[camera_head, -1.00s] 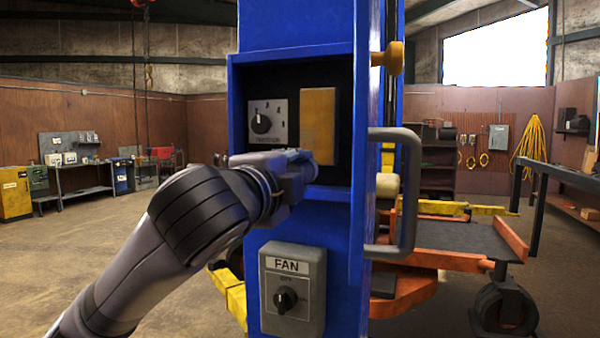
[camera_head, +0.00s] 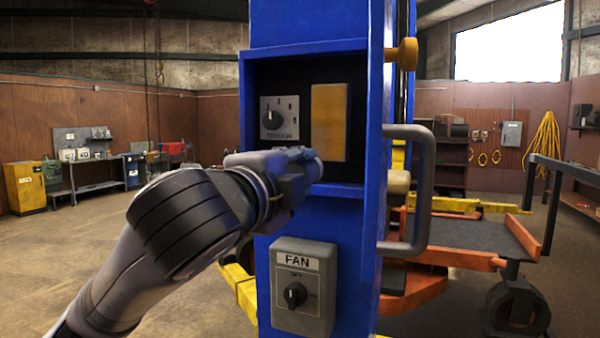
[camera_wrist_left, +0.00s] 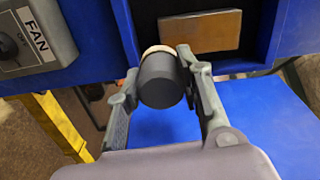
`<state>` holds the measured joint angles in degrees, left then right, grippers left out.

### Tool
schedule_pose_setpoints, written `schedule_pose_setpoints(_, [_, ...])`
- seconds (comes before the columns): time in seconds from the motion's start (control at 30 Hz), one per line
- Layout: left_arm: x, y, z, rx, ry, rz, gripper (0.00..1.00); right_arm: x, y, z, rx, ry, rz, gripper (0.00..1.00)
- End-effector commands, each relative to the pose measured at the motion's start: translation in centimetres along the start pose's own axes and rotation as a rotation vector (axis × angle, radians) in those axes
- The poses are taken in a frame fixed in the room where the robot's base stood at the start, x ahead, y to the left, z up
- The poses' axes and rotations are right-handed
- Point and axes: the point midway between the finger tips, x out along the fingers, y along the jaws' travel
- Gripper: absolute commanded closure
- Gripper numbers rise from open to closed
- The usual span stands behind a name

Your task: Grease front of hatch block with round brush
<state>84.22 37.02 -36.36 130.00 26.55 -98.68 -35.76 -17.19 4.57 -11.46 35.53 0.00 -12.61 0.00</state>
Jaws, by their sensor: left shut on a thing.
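The hatch block (camera_head: 329,121) is a flat brass-yellow block upright inside the open hatch of the blue column. It also shows at the top of the left wrist view (camera_wrist_left: 200,30). My left gripper (camera_head: 308,168) is at the hatch's lower edge, below and slightly left of the block. In the left wrist view its fingers (camera_wrist_left: 158,72) are shut on the round brush (camera_wrist_left: 163,80), a dark cylinder with a pale rim at its far end. That end is beside the block's edge in the picture; contact cannot be told. The head view hides the brush. My right gripper is out of view.
A dial plate (camera_head: 280,118) is left of the block in the hatch. A grey FAN switch box (camera_head: 302,287) is below. An orange-edged cart (camera_head: 522,236) stands behind right.

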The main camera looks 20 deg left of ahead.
Motion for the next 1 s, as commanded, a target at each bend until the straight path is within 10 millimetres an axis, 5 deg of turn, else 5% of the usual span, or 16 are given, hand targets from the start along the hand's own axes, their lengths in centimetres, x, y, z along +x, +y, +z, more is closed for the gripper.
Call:
schedule_pose_setpoints(0.63, [0.3, 0.0, 0.1, 0.000, 0.000, 0.000, 0.89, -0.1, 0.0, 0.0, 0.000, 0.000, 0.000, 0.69])
schedule_pose_setpoints(1.0, [4.0, -0.1, 0.9, -0.001, -0.002, 0.003, 0.89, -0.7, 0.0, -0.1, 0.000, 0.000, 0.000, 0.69])
